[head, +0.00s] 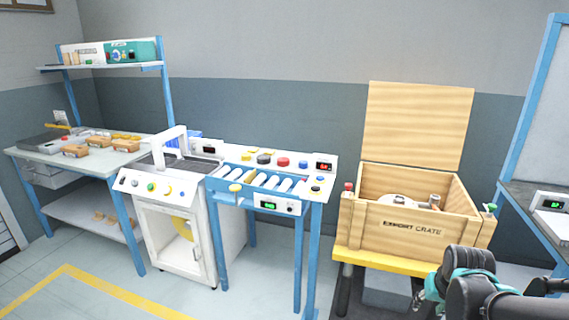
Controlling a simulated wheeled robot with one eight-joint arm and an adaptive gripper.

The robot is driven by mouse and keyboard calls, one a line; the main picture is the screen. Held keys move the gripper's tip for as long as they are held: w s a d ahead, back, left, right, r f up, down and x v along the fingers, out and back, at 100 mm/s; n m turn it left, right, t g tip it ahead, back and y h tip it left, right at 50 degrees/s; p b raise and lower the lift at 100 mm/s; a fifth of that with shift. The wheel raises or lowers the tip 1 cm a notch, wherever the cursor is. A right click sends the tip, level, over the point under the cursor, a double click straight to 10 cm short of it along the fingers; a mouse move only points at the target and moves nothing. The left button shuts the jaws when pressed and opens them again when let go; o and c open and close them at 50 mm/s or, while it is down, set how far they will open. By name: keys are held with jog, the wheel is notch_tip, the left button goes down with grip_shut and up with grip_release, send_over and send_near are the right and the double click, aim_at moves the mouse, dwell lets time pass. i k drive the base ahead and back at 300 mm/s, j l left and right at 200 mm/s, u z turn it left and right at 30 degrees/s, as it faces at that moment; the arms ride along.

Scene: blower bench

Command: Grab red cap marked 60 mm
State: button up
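A red cap (283,162) sits on the white back ledge of the blue-framed roller table, in the middle of the view. No 60 mm marking can be read at this size. My gripper (428,292) is at the lower right, in front of the crate and well away from the red cap. Its fingers are dark and partly hidden by my arm, so I cannot tell whether they are open.
A wooden crate (415,228) with its lid up stands on a yellow-topped stand, right of the roller table (235,185). A white sealing machine (160,188) adjoins the table on the left. A workbench (60,155) with small boxes stands farther left. Floor (190,296) in front is clear.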

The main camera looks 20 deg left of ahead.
aim_at(282, 161)
jog(key=i+j, duration=0.15)
jog(key=j, duration=0.2)
jog(key=i+j+u, duration=0.1)
jog(key=j, duration=0.3)
jog(key=i+j, duration=0.2)
jog(key=j, duration=0.15)
